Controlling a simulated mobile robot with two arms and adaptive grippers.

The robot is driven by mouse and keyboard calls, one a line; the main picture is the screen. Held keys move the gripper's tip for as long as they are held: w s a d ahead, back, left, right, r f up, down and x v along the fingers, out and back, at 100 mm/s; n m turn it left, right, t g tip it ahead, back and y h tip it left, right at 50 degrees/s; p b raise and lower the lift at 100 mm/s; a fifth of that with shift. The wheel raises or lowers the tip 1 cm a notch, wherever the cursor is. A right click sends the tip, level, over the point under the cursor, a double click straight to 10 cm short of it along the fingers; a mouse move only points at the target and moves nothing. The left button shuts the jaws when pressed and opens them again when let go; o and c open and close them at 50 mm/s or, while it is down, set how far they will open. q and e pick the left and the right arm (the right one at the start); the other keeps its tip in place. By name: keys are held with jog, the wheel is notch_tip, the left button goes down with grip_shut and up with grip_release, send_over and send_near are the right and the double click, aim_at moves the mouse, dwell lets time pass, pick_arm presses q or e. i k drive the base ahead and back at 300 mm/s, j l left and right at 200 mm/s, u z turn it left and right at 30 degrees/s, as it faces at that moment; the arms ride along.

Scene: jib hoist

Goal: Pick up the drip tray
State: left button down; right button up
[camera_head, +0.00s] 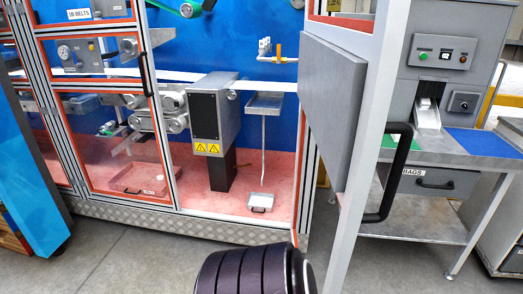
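A small light tray with a dark front handle (261,203) lies on the pink floor of the machine cabinet, at the foot of a thin pipe. A shallow grey tray (264,104) is fixed higher up, at the top of that pipe and below an orange-and-white fitting. A third, wide shallow tray with a handle (138,186) shows through a clear panel at the left. I cannot tell for certain which one is called the drip tray. Neither gripper is in view; only a dark ribbed part of my arm shows at the bottom middle.
A framed door with a black handle (398,165) stands open at the right of the cabinet opening. A grey box with yellow warning labels (207,115) stands on a dark post left of the pipe. A bench (480,148) stands at the right. Floor in front is clear.

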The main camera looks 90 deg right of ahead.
aim_at(257, 202)
jog(key=i+l+z, duration=0.2)
jog(key=z, duration=0.3)
jog(key=i+z, duration=0.8)
jog(key=z, duration=0.15)
jog(key=i+j+z, duration=0.2)
jog(key=i+z, duration=0.15)
jog(key=z, duration=0.15)
